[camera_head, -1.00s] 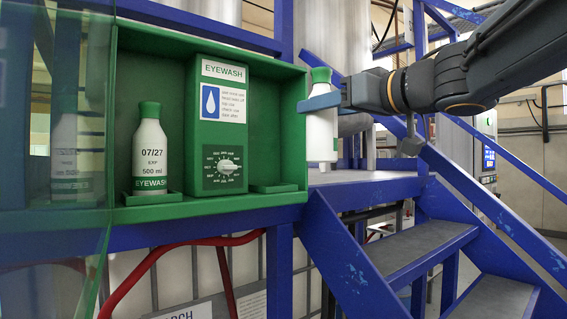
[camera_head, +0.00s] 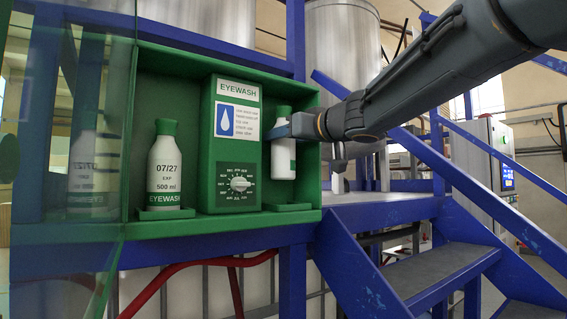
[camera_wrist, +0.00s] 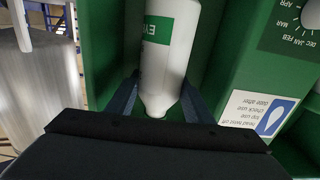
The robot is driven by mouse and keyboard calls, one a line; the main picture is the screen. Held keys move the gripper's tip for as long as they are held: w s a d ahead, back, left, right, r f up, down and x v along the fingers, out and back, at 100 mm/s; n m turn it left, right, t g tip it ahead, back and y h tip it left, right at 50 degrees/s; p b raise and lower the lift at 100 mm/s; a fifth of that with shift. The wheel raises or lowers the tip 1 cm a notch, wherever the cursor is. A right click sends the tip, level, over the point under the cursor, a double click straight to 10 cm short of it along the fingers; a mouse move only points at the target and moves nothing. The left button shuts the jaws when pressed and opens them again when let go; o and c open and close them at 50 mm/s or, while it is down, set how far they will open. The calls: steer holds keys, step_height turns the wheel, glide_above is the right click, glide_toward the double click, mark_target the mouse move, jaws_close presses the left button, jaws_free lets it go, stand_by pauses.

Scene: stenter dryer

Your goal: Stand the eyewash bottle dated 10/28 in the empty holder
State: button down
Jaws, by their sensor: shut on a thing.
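My gripper (camera_head: 286,130) is shut on a white eyewash bottle (camera_head: 284,160) with a green cap, gripping it high up near the neck. The bottle is upright inside the right bay of the green cabinet, with its base a little above the empty green holder (camera_head: 290,207). No date shows on its visible side. The wrist view, with the scene upside down, shows the bottle (camera_wrist: 172,45) between the two fingers (camera_wrist: 160,98), part of its green label visible. Another bottle (camera_head: 165,172), dated 07/27, stands in the left holder (camera_head: 165,213).
The green eyewash panel (camera_head: 237,130) with a dial (camera_head: 240,184) stands between the bays, close left of the held bottle. The cabinet's right wall (camera_head: 313,155) is close on the other side. A clear door (camera_head: 65,130) hangs open at left. Blue stairs (camera_head: 430,265) stand at right.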

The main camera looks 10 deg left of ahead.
mark_target(291, 165)
step_height(291, 165, down, 2)
steer(key=shift+f+b, duration=0.15)
steer(key=shift+b, duration=0.3)
step_height(291, 165, down, 4)
steer(key=shift+f+b, duration=0.1)
steer(key=shift+b, duration=0.3)
steer(key=shift+w+a+f, duration=0.1)
steer(key=shift+a+f, duration=0.05)
steer(key=shift+f, duration=0.2)
steer(key=c, duration=0.9)
jaws_free()
